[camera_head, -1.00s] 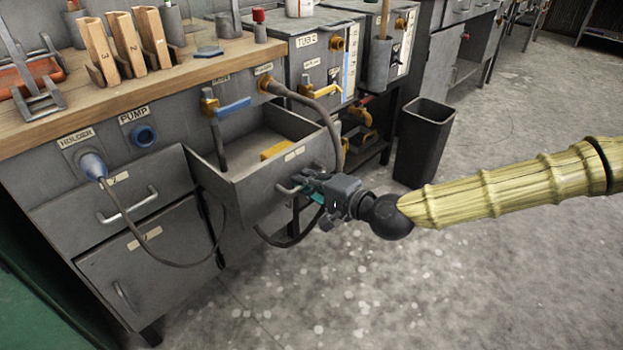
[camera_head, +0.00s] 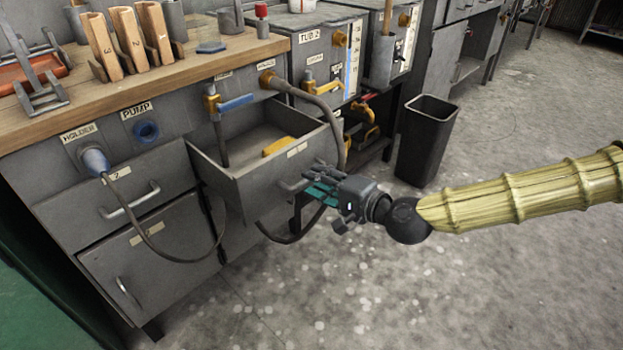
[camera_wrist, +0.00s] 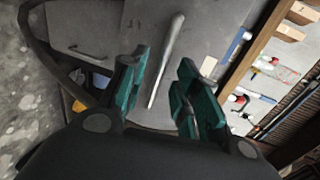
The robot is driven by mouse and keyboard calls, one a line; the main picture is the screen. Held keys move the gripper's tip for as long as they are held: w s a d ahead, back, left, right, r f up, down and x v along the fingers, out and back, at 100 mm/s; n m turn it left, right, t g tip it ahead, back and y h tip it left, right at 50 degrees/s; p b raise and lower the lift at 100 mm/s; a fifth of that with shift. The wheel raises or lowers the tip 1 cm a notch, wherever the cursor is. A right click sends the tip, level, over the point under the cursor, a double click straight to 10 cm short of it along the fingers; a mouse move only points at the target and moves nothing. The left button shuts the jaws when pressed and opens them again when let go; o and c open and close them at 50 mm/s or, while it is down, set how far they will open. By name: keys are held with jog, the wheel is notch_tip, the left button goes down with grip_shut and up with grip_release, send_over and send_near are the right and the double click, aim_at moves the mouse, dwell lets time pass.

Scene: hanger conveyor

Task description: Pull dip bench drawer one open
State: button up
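The dip bench drawer (camera_head: 240,192) stands pulled out from the bench, with its inside visible from above. Its front face also shows in the wrist view (camera_wrist: 215,22). Its bar handle (camera_head: 292,186) is on the front face. My gripper (camera_head: 316,190) is just off the drawer front at the handle. In the wrist view the two teal-padded fingers (camera_wrist: 163,90) are apart, with the pale handle bar (camera_wrist: 166,58) seen in the gap between them. I see no finger pressed on the bar. A yellow item (camera_head: 279,146) lies inside the drawer.
A closed drawer (camera_head: 85,200) and a cupboard door (camera_head: 155,255) are at the left of the bench. A cable hangs from the holder plug (camera_head: 95,160). A hose (camera_head: 325,108) loops beside the open drawer. A black bin (camera_head: 425,145) stands to the right. The floor in front is clear.

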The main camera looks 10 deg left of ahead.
jog(key=v, duration=0.9)
jog(key=shift+a+f, duration=0.1)
jog(key=shift+a, duration=0.05)
jog(key=s+d+f+n+g+h, duration=0.15)
jog(key=s+f, duration=0.25)
jog(key=f, duration=0.5)
jog(key=s+d+f+g+h, duration=0.15)
jog(key=s+f, duration=0.35)
jog(key=f, duration=0.5)
jog(key=s+d+f+g+h, duration=0.1)
jog(key=s+f+g+h, duration=0.2)
jog(key=f, duration=0.6)
jog(key=s+d+f+n+g+h, duration=0.1)
jog(key=s+d+f+h, duration=0.1)
jog(key=s+d+f, duration=0.45)
jog(key=s+d+f+n+h, duration=0.2)
jog(key=s+d+f+h, duration=0.15)
jog(key=d, duration=0.55)
jog(key=s+d+f+n+g+h, duration=0.1)
jog(key=s+d+f+h, duration=0.1)
jog(key=s+d+f, duration=0.4)
notch_tip(320, 180, up, 37)
jog(key=d+p, duration=0.1)
jog(key=p, duration=3.4)
jog(key=shift+d+f+p, duration=0.25)
jog(key=shift+d+p, duration=0.05)
